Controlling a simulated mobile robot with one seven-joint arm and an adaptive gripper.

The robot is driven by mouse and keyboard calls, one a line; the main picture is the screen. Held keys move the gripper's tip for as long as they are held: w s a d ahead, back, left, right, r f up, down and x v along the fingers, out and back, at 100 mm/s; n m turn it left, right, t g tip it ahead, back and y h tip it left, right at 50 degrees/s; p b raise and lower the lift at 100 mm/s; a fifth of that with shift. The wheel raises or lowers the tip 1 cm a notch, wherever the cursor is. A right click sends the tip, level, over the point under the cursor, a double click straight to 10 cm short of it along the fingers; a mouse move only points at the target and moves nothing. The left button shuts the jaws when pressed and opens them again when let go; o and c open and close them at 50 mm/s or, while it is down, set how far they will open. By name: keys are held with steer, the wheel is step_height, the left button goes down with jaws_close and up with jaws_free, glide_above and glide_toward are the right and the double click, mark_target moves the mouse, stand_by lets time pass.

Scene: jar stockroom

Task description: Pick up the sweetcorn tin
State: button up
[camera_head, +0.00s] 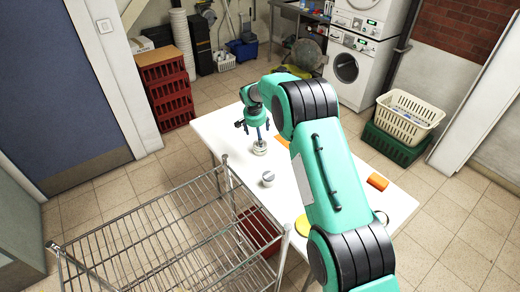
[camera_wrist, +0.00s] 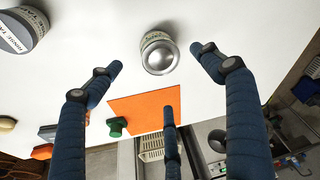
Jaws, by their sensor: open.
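A small tin with a silver top and a pale label (camera_wrist: 160,53) stands on the white table (camera_wrist: 85,75), between my spread fingertips in the wrist view. Its label is too small to read, so I cannot confirm it is the sweetcorn tin. In the head view this tin (camera_head: 260,149) is just below my gripper (camera_head: 256,132). My gripper (camera_wrist: 157,60) is open and empty, its fingers apart from the tin. A second, grey-topped tin with a printed white label (camera_wrist: 17,32) is at the upper left of the wrist view; it also shows in the head view (camera_head: 268,178).
An orange sheet (camera_wrist: 140,108) and a green knob-like piece (camera_wrist: 117,127) lie near the tin. An orange block (camera_head: 377,182) and a yellow item (camera_head: 302,226) are elsewhere on the table. A wire rack (camera_head: 150,240) stands close in front. The table around the tin is mostly clear.

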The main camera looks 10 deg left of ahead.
steer(key=shift+b+x, duration=0.4)
steer(key=shift+x, duration=2.3)
steer(key=shift+b+x, duration=0.75)
steer(key=shift+x, duration=1.8)
steer(key=shift+s, duration=0.15)
steer(key=c, duration=1.3)
steer(key=shift+r, duration=0.1)
step_height(320, 180, up, 10)
steer(key=shift+f+p, duration=0.1)
steer(key=shift+p, duration=0.95)
